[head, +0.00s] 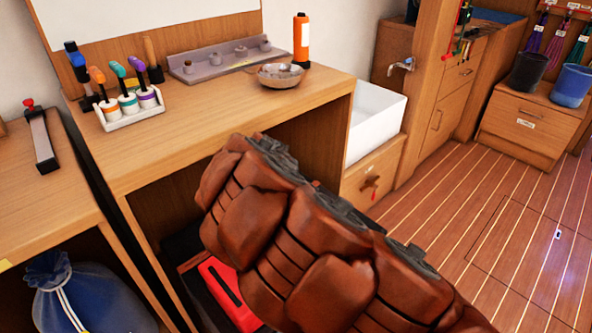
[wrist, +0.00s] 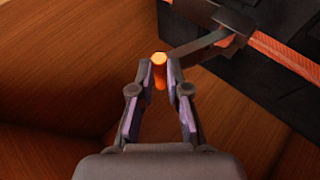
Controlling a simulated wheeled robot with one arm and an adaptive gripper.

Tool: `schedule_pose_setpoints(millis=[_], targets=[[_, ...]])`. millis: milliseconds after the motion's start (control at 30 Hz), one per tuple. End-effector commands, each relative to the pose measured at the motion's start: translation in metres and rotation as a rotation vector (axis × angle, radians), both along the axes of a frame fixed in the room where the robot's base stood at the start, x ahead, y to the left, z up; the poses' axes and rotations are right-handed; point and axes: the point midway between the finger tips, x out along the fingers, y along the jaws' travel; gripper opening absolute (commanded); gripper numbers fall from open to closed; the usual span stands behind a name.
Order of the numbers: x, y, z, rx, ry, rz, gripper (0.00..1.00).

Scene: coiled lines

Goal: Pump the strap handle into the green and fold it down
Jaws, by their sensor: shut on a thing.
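In the wrist view a grey metal lever (wrist: 198,46) reaches left from a ratchet on an orange strap (wrist: 285,58). The strap lies across a dark box (wrist: 262,82). A short orange grip (wrist: 159,58) shows at the lever's left end. My gripper (wrist: 161,68) has its two fingers on either side of this grip and is shut on it. In the head view my brown arm hides the gripper and the lever.
In the head view a red case (head: 222,290) lies low under the wooden bench (head: 190,130). The bench bears a bottle rack (head: 132,117), a bowl (head: 280,82) and an orange tube (head: 301,40). A blue sack (head: 85,300) sits at lower left. The floor at right is clear.

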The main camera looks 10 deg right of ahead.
Motion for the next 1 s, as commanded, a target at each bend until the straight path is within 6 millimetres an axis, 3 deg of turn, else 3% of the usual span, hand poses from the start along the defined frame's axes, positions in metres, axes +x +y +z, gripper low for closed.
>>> schedule_pose_setpoints(millis=[33,500,533,733,1000], targets=[[-0.0035,0.0011,-0.0092,0.001,0.014,-0.006,0.00],[-0.0063,-0.0009,-0.0152,0.001,0.026,-0.014,0.00],[-0.0064,-0.0010,-0.0155,0.001,0.026,-0.014,0.18],[-0.0054,-0.0008,-0.0126,0.000,0.020,-0.011,0.39],[-0.0037,-0.0006,-0.0079,0.001,0.014,-0.009,0.40]])
